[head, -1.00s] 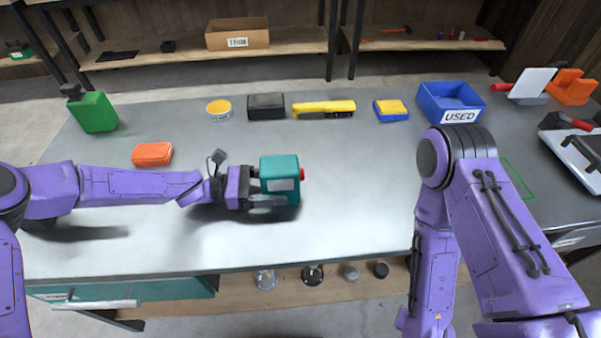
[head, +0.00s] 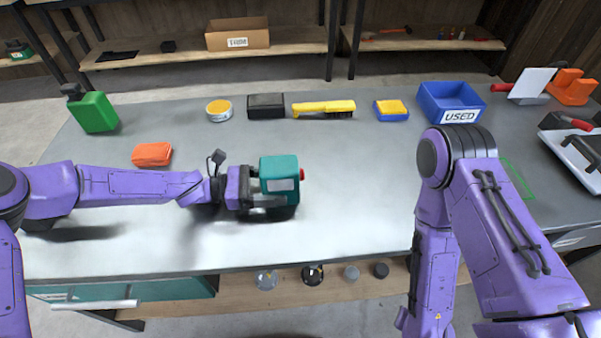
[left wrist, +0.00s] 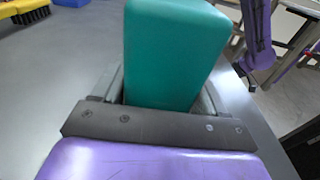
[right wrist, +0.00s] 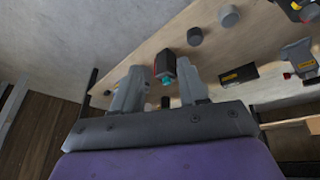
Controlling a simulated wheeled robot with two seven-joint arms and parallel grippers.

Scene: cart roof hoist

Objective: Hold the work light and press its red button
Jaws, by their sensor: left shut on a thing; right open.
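The work light (head: 279,168) is a teal block with a pale label and a red button (head: 302,174) on its right side. My left gripper (head: 268,187) is shut on the work light, one finger along its lower front. The light is over the left-middle of the table, and its shadow falls on the top below. In the left wrist view the teal body (left wrist: 175,50) stands between the fingers; the button is hidden there. My right gripper (right wrist: 163,95) is open and empty, pointing down at the low shelf; in the head view it is out of sight.
An orange sponge-like block (head: 152,154) lies left of the light. Along the back are a green canister (head: 95,113), a yellow tin (head: 219,110), a black box (head: 266,106), a yellow brush (head: 323,108) and a blue USED bin (head: 450,100).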

